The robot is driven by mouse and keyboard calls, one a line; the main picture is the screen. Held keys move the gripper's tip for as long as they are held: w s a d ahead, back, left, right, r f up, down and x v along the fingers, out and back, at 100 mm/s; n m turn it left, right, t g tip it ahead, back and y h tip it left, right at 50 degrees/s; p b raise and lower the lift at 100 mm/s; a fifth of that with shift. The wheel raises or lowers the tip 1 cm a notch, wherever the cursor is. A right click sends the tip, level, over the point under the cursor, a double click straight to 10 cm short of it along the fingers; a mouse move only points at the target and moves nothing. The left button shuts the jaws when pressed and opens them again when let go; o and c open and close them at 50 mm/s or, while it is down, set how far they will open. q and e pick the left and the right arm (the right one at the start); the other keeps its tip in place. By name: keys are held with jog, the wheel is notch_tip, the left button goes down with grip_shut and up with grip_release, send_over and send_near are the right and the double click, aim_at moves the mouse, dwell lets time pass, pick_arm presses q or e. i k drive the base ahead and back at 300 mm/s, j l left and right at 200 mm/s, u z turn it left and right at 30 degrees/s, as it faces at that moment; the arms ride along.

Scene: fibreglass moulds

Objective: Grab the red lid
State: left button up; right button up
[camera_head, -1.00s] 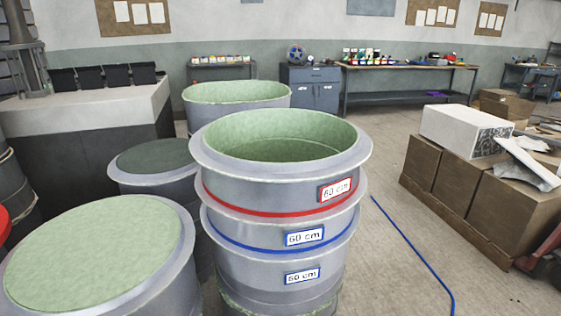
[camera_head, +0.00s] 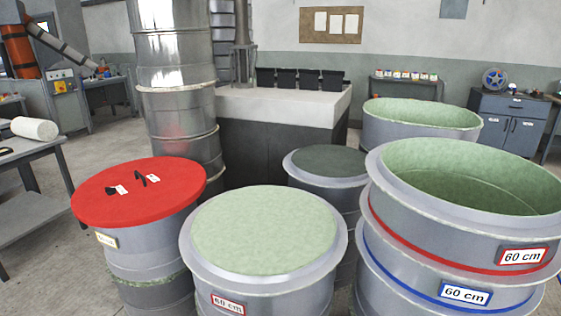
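The red lid (camera_head: 160,200) is a flat round disc. It lies on top of a grey cylindrical mould (camera_head: 150,255) at the left in the head view. A black handle (camera_head: 141,179), another small black part and two small white tags are on its top. Neither of my grippers shows in the head view.
A grey mould with a pale green top (camera_head: 265,230) stands just right of the lid. Stacked moulds labelled 60 cm (camera_head: 465,225) stand at the right. A tall metal cylinder (camera_head: 178,90) stands behind the lid. A grey table (camera_head: 30,155) is at far left, with open floor between.

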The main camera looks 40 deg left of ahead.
aim_at(149, 189)
jog(key=u, duration=2.1)
jog(key=i+j+z, duration=0.15)
jog(key=z, duration=0.35)
jog(key=i+j+z, duration=0.15)
jog(key=z, duration=0.35)
jog(key=j+z, duration=0.45)
jog(key=i+l, duration=0.05)
jog(key=l, duration=0.05)
